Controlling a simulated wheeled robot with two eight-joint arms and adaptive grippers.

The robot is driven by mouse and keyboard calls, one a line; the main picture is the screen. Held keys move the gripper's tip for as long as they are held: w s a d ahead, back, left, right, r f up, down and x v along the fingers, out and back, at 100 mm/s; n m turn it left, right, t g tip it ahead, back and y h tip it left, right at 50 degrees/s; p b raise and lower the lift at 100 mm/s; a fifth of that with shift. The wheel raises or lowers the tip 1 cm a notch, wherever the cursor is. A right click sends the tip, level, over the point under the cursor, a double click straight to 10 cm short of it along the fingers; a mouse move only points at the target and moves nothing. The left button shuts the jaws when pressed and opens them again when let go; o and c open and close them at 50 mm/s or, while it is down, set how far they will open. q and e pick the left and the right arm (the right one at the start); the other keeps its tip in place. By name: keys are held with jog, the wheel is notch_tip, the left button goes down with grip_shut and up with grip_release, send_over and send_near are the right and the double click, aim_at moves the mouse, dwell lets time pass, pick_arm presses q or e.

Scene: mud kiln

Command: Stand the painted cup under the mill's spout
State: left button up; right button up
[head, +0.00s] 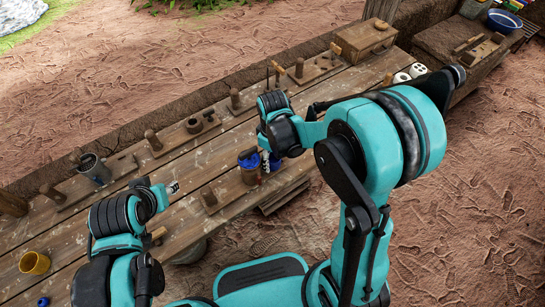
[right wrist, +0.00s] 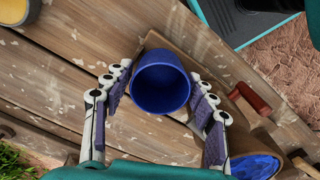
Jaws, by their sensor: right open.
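The painted cup is plain blue and upright in the right wrist view (right wrist: 160,88), seen from above into its open mouth. My right gripper (right wrist: 158,92) is open, with one finger on each side of the cup; I cannot tell whether the fingers touch it. In the head view the cup (head: 275,163) shows in part beside my right gripper (head: 266,160). Next to it stands what looks like the mill (head: 249,176), a brown body with a blue top; its blue mouth shows in the right wrist view (right wrist: 255,167). Its spout is not clear. My left gripper (head: 172,187) is over the table.
The wooden table (head: 215,195) carries several pegged boards (head: 187,132) along its far side. A grey pot (head: 95,170) stands left and a yellow cup (head: 34,263) near left. A wooden box (head: 364,40) and two white dice (head: 409,73) lie at the right end.

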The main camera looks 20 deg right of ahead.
aim_at(272, 155)
notch_tip(272, 155, up, 11)
jog(key=p, duration=0.4)
jog(key=shift+r, duration=0.1)
jog(key=s+d+r+m+t, duration=0.4)
jog(key=s+r+m+t, duration=0.3)
jog(key=s, duration=0.3)
jog(key=shift+s+d+r+m, duration=0.15)
jog(key=shift+d+r+m, duration=0.3)
jog(key=shift+m, duration=0.35)
jog(key=shift+a, duration=0.1)
jog(key=shift+f, duration=0.15)
